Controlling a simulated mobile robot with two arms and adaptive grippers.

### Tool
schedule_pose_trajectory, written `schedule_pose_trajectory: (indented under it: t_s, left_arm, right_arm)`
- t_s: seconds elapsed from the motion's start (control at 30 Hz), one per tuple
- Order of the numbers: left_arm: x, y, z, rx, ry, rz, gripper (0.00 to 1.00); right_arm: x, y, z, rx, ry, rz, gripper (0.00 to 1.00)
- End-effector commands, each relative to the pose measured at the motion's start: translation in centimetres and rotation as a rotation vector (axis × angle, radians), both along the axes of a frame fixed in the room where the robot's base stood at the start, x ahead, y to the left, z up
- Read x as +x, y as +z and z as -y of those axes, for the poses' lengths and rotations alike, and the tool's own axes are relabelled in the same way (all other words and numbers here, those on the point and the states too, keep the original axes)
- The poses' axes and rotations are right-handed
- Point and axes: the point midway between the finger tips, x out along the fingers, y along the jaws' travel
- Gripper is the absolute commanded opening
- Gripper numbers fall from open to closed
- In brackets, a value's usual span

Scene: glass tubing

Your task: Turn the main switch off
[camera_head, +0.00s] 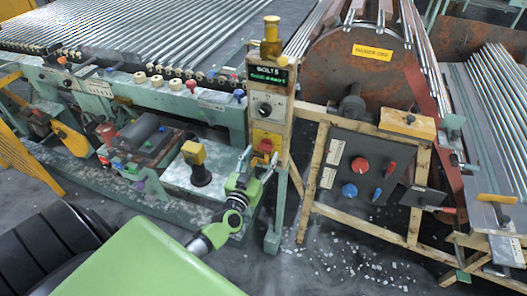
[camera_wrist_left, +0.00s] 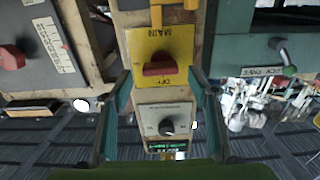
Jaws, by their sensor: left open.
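The main switch is a red knob (camera_head: 265,145) on a yellow plate (camera_head: 261,138) low on the beige control post. In the left wrist view, which is upside down, the red knob (camera_wrist_left: 158,69) lies crosswise on the yellow plate (camera_wrist_left: 182,44), between the words MAIN and OFF. My left gripper (camera_head: 257,163) is just in front of and below the plate, with its fingers pointing at it. In the left wrist view the left gripper (camera_wrist_left: 160,83) is open and empty, its fingers wide on either side of the knob, with no visible contact. The right gripper is out of view.
A black dial (camera_head: 265,108) and a green-lit display (camera_head: 268,75) sit above the switch. A dark panel (camera_head: 345,155) with red and blue knobs stands to the right on a wooden frame. A yellow-topped black knob (camera_head: 198,165) stands on the machine to the left.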

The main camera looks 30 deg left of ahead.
Motion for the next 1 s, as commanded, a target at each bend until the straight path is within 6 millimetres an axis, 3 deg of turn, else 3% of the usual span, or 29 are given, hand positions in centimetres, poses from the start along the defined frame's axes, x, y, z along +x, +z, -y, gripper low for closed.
schedule_pose_trajectory:
  t_s: [0.2, 0.53, 0.57, 0.7, 1.0]
  left_arm:
    - [2.2, -0.1, -0.5, 0.0, -0.001, 0.0, 0.54]
    - [2.6, 0.0, -0.6, 0.0, -0.001, -0.001, 0.54]
    - [2.6, 0.0, -0.6, 0.0, -0.001, -0.001, 0.52]
    - [2.6, 0.0, -0.6, 0.0, -0.001, -0.001, 0.16]
    - [2.5, 0.0, -0.6, -0.014, -0.001, 0.002, 0.16]
  right_arm:
    - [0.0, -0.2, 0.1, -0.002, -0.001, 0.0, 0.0]
    - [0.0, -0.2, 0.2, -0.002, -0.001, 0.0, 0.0]
    - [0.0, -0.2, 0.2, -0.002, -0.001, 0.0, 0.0]
    - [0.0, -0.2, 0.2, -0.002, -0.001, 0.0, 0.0]
    - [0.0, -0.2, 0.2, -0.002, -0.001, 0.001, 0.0]
